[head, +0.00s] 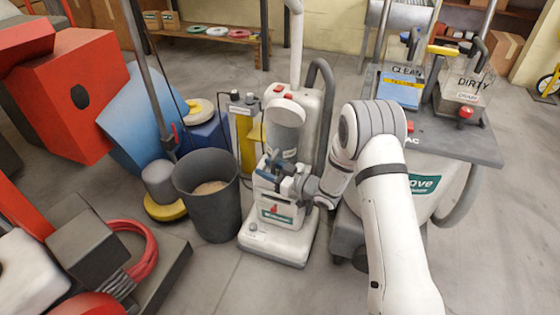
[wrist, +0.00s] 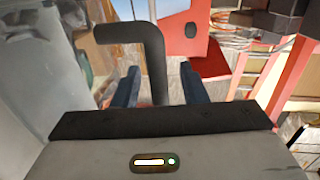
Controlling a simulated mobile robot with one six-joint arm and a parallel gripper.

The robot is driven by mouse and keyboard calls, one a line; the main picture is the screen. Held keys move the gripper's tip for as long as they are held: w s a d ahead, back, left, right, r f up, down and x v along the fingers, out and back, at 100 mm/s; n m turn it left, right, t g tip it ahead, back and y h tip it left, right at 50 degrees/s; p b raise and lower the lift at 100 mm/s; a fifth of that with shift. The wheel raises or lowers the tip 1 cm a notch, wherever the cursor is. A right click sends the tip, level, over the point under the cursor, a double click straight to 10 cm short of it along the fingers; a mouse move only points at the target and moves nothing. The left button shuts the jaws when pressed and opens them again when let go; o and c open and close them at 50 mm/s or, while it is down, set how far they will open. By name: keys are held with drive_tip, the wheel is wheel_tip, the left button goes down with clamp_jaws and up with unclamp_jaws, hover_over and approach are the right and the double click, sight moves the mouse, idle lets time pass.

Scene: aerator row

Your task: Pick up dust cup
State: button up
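The dust cup (head: 286,136) is a clear grey cylinder on the front of the white upright vacuum (head: 308,110). In the wrist view a large translucent wall (wrist: 35,75), apparently the cup, fills the left side. A dark bent handle (wrist: 153,65) comes out from it and turns down between my fingers. My gripper (wrist: 160,88) has blue fingers on either side of the handle, with a gap visible at each side, so it is open. In the head view my gripper (head: 280,172) is at the cup's lower front, and my wrist hides part of it.
A dark bin (head: 208,195) stands left of the vacuum, with a yellow-based machine (head: 165,208) beyond it. Right is a machine with clear tanks marked CLEAN (head: 402,88) and DIRTY (head: 463,95). Red machines crowd the left. Open floor shows at the far right.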

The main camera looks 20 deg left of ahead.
drive_tip(key=shift+c, duration=0.3)
clamp_jaws()
drive_tip(key=shift+r, duration=0.2)
